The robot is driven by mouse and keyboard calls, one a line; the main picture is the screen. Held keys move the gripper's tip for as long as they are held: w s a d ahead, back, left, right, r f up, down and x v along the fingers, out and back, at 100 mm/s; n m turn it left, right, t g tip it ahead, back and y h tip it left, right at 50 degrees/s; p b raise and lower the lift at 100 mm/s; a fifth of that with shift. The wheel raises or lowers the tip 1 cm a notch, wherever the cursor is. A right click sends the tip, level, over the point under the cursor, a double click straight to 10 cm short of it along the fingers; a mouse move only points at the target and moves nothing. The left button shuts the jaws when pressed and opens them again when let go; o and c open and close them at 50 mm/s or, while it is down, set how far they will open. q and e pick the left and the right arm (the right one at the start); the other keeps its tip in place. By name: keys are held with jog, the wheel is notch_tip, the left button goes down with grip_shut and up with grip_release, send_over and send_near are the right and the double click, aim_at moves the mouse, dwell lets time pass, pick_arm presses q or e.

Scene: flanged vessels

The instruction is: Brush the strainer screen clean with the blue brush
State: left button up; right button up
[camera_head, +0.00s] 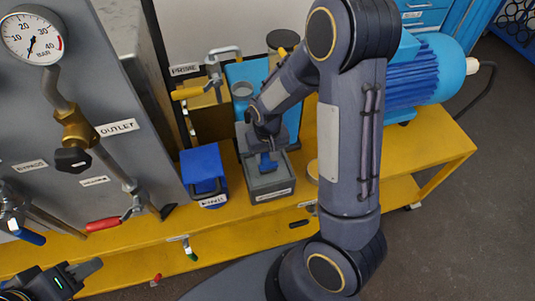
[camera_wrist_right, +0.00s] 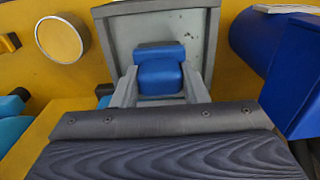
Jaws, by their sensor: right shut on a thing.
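The blue brush is between the fingers of my right gripper (camera_wrist_right: 158,95), which is shut on its blue block (camera_wrist_right: 160,78). In the head view the brush's blue part (camera_head: 267,164) shows below my right gripper (camera_head: 264,145), over a grey open tray (camera_head: 268,189). The tray's pale inside and rim also show in the wrist view (camera_wrist_right: 113,12). Whether the brush touches the tray floor I cannot tell. I cannot make out the strainer screen. My left gripper (camera_head: 76,277) is at the bottom left, away from the tray; its finger gap is unclear.
A blue labelled box (camera_head: 203,170) stands just left of the tray on the yellow bench (camera_head: 425,150). A grey panel with a gauge (camera_head: 32,35) and pipes fills the left. A blue motor (camera_head: 425,75) is at the back right. A round disc (camera_wrist_right: 62,38) lies beside the tray.

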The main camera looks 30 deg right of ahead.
jog(key=shift+f, duration=0.4)
dwell(0.4)
jog(key=shift+s+a+r, duration=0.1)
jog(key=shift+s+a, duration=0.55)
jog(key=shift+a, duration=0.3)
jog(key=shift+s+a+r, duration=0.1)
jog(key=shift+s+a, duration=0.5)
jog(key=shift+a, duration=0.3)
jog(key=shift+d, duration=0.1)
jog(key=shift+s+d+f+b, duration=0.1)
jog(key=shift+s+d+b, duration=0.15)
jog(key=shift+d, duration=0.45)
jog(key=shift+s+d+f+b, duration=0.1)
jog(key=shift+d+b, duration=0.1)
jog(key=shift+d, duration=0.5)
jog(key=shift+d, duration=0.1)
jog(key=shift+s+d+r, duration=0.1)
jog(key=shift+s+d, duration=0.1)
jog(key=shift+d, duration=0.5)
jog(key=shift+s+d, duration=0.2)
jog(key=shift+d, duration=0.5)
